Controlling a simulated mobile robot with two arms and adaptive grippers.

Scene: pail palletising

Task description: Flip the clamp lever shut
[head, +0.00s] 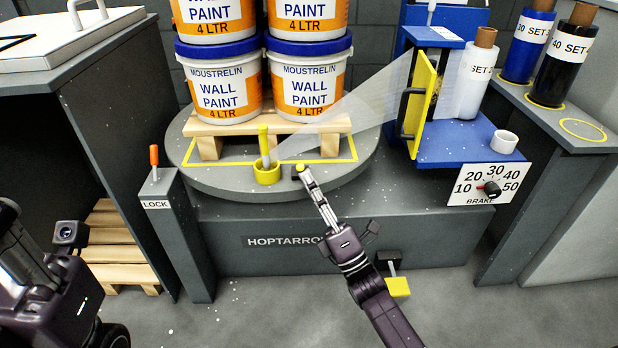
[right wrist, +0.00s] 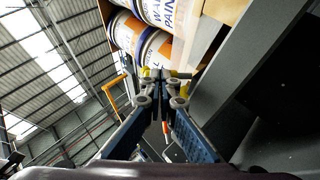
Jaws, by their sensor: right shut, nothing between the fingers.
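The yellow clamp (head: 267,175) stands at the front of the round turntable, with an upright post topped in yellow and the clear film's narrow end gathered at it. A small yellow knob (head: 300,167), seemingly the lever's end, shows just right of the clamp. My right gripper (head: 303,175) is shut and empty, its fingertips at this knob; I cannot tell whether they touch. The closed fingers also show in the right wrist view (right wrist: 160,80), with yellow parts just behind them. My left gripper (head: 22,255) is partly visible at the left edge; its fingertips are unclear.
Paint pails (head: 224,90) stand stacked on a wooden pallet (head: 205,128) on the turntable (head: 200,180). The blue film carriage (head: 450,148) stands to the right, with a brake dial (head: 490,188) below it. An orange-handled LOCK post (head: 155,165) stands at the left.

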